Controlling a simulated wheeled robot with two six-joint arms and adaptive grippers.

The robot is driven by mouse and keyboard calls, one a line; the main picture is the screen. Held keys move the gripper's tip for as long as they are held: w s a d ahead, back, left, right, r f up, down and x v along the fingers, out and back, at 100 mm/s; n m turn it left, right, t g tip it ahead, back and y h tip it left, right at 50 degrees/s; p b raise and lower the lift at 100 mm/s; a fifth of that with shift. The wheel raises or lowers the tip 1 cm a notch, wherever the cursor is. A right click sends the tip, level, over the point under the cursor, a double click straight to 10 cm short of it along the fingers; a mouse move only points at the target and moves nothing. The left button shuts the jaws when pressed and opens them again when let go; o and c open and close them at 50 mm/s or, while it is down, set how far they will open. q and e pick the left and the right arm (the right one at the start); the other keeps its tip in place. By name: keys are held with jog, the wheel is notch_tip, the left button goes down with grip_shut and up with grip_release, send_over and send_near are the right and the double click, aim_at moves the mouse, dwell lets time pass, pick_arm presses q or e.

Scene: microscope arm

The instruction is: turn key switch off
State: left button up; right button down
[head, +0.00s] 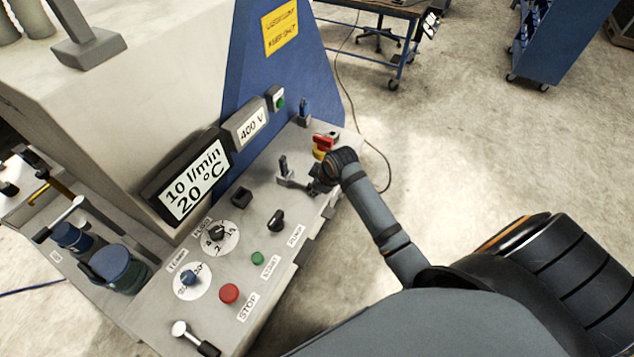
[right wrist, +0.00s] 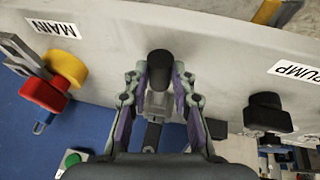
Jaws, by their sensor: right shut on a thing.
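The key switch (right wrist: 160,68) appears to be the grey part with a round black end between my right fingers; no label on it is readable. My right gripper (right wrist: 160,90) is shut on it, with one finger on each side, over the control panel. In the head view my right gripper (head: 318,183) is small and dark at the panel's right edge, next to a grey bracket (head: 292,180) with an upright black piece. The fingers hide much of the held part. My left gripper is not in view.
The red and yellow MAIN switch (right wrist: 52,85) sits close to the left of the gripper in the wrist view. The black PUMP knob (right wrist: 267,115) is to its right. The panel (head: 268,215) also carries a green button (head: 257,257) and a red STOP button (head: 229,293).

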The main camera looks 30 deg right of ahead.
jog(key=shift+s+a+m, duration=0.1)
jog(key=shift+a+m, duration=0.1)
jog(key=shift+m, duration=0.1)
dwell(0.4)
jog(key=c, duration=1.1)
grip_release()
jog(key=v, duration=1.2)
jog(key=shift+a, duration=0.1)
